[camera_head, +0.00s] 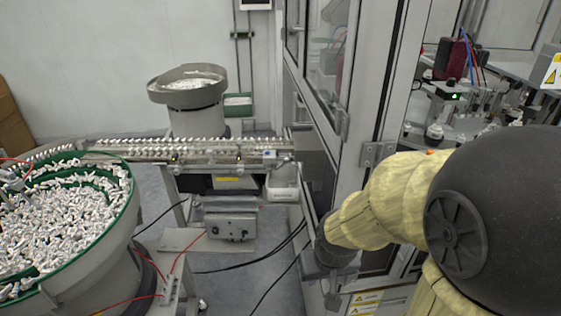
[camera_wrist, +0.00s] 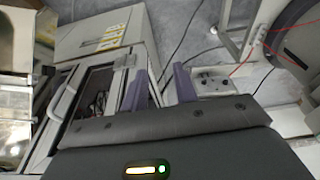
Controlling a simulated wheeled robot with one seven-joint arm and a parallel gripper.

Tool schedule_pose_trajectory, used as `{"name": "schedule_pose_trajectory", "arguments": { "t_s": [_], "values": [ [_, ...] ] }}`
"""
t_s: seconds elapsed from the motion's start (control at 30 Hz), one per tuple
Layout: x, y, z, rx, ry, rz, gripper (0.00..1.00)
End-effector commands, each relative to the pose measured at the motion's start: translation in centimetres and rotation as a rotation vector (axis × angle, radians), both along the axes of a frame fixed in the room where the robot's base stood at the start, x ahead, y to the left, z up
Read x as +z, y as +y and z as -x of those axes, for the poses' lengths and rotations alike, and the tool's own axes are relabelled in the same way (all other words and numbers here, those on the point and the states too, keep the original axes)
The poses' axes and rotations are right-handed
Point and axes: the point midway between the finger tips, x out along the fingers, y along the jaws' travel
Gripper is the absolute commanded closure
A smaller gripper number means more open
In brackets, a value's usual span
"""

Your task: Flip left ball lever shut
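I cannot make out a ball lever in either view. In the wrist view, my gripper (camera_wrist: 158,88) shows as two grey-purple fingers standing apart, with nothing held between them. The left finger is in front of a pale cabinet (camera_wrist: 100,46) with a framed dark opening (camera_wrist: 98,92). Small dark and reddish parts show inside the opening, too small to tell apart. In the head view, my arm reaches down beside the machine enclosure, and its fingers are hidden.
A green-rimmed bowl feeder (camera_head: 100,265) full of white parts stands at left. A smaller bowl feeder (camera_head: 188,98) stands behind. An enclosure door (camera_head: 327,60) is at upper centre. Cables cross the floor.

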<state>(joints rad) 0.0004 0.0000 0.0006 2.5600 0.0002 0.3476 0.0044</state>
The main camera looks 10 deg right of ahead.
Motion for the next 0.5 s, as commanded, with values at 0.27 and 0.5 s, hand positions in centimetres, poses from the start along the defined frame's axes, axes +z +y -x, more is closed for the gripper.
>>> {"name": "schedule_pose_trajectory", "arguments": {
  "t_s": [0.27, 0.5],
  "values": [
    [-2.0, 0.0, -2.2, -0.193, -0.115, -0.061, 1.0],
    [-3.7, 0.1, -6.1, -0.525, -0.315, -0.224, 1.0]
  ]
}}
